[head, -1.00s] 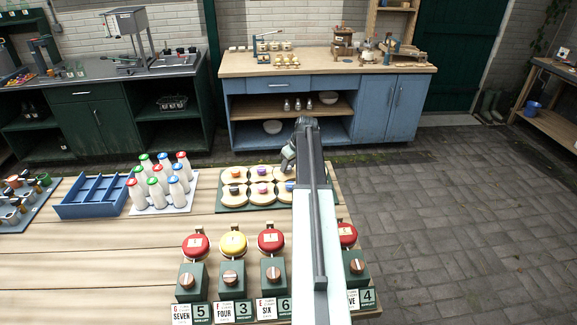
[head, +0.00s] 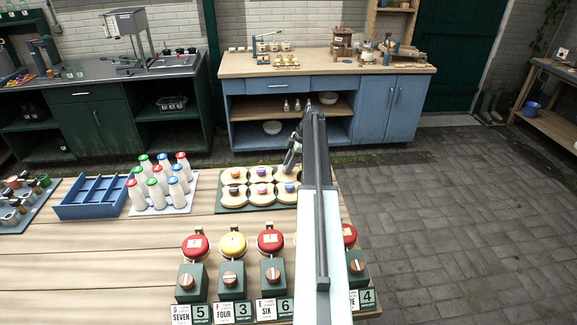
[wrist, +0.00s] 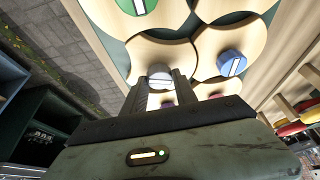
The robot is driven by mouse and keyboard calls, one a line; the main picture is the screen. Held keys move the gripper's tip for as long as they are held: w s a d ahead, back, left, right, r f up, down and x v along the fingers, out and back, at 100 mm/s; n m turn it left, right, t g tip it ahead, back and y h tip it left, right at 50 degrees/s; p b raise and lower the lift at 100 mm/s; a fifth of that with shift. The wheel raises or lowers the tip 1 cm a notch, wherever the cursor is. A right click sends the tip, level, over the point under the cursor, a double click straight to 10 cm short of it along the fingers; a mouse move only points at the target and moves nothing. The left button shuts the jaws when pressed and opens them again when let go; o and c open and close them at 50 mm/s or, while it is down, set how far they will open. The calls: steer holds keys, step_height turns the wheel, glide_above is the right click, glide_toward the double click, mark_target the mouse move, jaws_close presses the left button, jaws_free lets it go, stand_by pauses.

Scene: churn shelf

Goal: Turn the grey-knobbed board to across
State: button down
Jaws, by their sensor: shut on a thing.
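In the head view my gripper (head: 288,170) is at the back right of the green tray (head: 232,209) of boards. My arm hides part of that corner, so I cannot tell the board's angle there.
Neighbouring boards carry a blue knob (wrist: 231,63) and a green knob (wrist: 137,4), close beside the held one. Bottles with coloured caps (head: 160,185) and a blue divided box (head: 94,197) stand left of the tray. Red and yellow round tops (head: 232,243) stand in front.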

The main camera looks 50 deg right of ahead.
mark_target(294, 170)
steer(key=shift+n+g+y, duration=0.3)
steer(key=shift+n+g, duration=0.4)
steer(key=shift+n, duration=1.2)
steer(key=c, duration=1)
jaws_free()
steer(key=w+p+v, duration=0.1)
steer(key=p+v, duration=0.6)
steer(key=shift+s+d+r, duration=0.2)
steer(key=shift+s+r, duration=0.1)
steer(key=shift+s, duration=0.2)
